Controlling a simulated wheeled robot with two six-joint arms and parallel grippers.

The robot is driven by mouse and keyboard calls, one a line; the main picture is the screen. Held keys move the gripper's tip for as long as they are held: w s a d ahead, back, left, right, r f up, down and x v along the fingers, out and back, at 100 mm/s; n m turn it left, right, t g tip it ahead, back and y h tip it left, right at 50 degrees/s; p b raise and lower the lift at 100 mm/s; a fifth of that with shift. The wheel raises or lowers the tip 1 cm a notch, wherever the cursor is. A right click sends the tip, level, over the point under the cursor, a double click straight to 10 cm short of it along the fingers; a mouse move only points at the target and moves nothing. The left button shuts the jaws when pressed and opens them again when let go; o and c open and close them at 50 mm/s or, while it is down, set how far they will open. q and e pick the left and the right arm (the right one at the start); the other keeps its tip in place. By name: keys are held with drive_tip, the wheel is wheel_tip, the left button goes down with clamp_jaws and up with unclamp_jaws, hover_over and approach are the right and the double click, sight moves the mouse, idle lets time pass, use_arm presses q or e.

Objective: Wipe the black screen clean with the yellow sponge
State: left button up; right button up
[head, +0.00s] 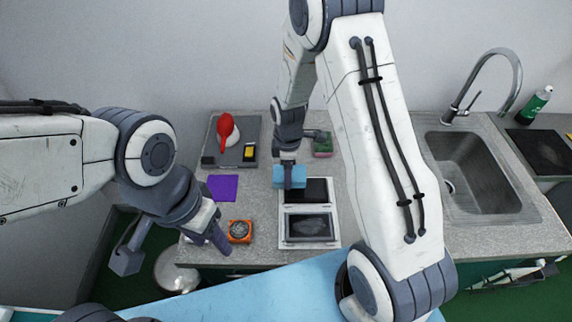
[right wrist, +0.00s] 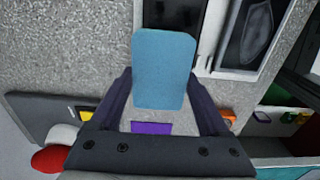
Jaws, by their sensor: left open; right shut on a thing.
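My right gripper (head: 288,160) is shut on a light blue sponge-like block (head: 280,178), just above the upper end of a white-framed unit (head: 282,229). The block also fills the middle of the right wrist view (right wrist: 163,68). The unit has two dark panels: a plain black upper one (head: 318,190) and a lower black screen (head: 309,226) with a greyish smear, also in the right wrist view (right wrist: 250,35). A small yellow-and-black item (head: 249,153), perhaps the yellow sponge, lies on a grey tray. My left gripper (head: 172,250) is open and empty by the counter's front left corner.
The grey tray (head: 228,163) also bears a red object (head: 227,129). A purple cloth (head: 223,187) and an orange box with a scrubber (head: 240,231) lie left of the unit. A green-and-pink block (head: 322,148) lies behind. A sink (head: 480,180) is at right.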

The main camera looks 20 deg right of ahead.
sight(304, 173)
wheel_tip(304, 173, down, 3)
drive_tip(key=shift+f+b, duration=0.1)
drive_tip(key=shift+b, duration=0.8)
drive_tip(key=shift+d+r, duration=0.2)
drive_tip(key=shift+r, duration=0.1)
drive_tip(key=shift+s+d+f, duration=0.15)
drive_tip(key=shift+d+f, duration=0.05)
drive_tip(key=shift+d, duration=0.25)
drive_tip(key=shift+s+d+f, duration=0.15)
drive_tip(key=shift+d, duration=0.25)
drive_tip(key=shift+s+d+r, duration=0.15)
drive_tip(key=shift+d, duration=0.55)
drive_tip(key=shift+s+d, duration=0.2)
drive_tip(key=shift+d, duration=0.3)
drive_tip(key=a, duration=0.2)
drive_tip(key=w+a, duration=0.1)
drive_tip(key=a, duration=0.1)
drive_tip(key=shift+w+a, duration=0.15)
drive_tip(key=shift+a, duration=0.05)
drive_tip(key=shift+w+a+r+p, duration=0.1)
drive_tip(key=shift+a+r+p, duration=0.1)
drive_tip(key=shift+r+p, duration=0.85)
drive_tip(key=shift+r, duration=0.5)
drive_tip(key=shift+d+r+p, duration=0.15)
drive_tip(key=shift+r+p, duration=0.55)
drive_tip(key=shift+p, duration=0.05)
drive_tip(key=shift+r+p, duration=1.4)
drive_tip(key=shift+r, duration=0.35)
